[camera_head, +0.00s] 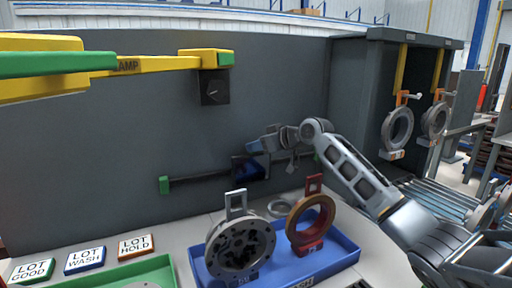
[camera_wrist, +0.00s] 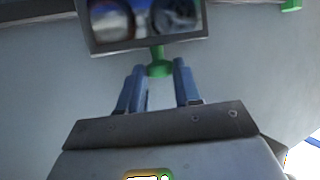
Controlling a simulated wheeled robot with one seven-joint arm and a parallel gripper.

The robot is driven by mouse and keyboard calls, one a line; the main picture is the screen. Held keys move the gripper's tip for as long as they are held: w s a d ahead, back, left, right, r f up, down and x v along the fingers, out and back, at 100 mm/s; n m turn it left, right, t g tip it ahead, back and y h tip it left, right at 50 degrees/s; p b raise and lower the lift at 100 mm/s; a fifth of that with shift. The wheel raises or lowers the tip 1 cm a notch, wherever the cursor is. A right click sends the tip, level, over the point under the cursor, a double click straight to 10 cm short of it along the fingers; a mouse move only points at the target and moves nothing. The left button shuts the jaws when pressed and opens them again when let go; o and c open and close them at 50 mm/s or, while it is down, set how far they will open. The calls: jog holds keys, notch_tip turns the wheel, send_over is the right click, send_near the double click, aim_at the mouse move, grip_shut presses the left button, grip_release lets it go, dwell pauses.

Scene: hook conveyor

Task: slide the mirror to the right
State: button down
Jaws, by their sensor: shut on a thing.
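The mirror (camera_head: 250,168) is a dark framed panel on a black rail (camera_head: 203,179) along the grey wall, somewhat right of the rail's middle. In the wrist view the mirror (camera_wrist: 147,26) shows at the top with a green knob (camera_wrist: 159,66) on its edge. My gripper (camera_wrist: 158,80) has its two blue fingers on either side of the knob and is shut on it. In the head view my gripper (camera_head: 258,143) is at the mirror's upper edge; the knob is hidden there.
A green end stop (camera_head: 164,185) marks the rail's left end; another (camera_head: 317,158) is at the right, partly behind my arm. A blue tray (camera_head: 345,263) with ring parts stands below. A yellow-green clamp arm (camera_head: 155,64) hangs at upper left.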

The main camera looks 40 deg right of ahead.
jog(key=s+d+b, duration=0.4)
jog(key=d+b, duration=0.1)
jog(key=d, duration=0.9)
jog(key=shift+d, duration=0.4)
jog(key=shift+s, duration=0.1)
jog(key=c, duration=0.8)
grip_release()
jog(key=shift+v, duration=3.9)
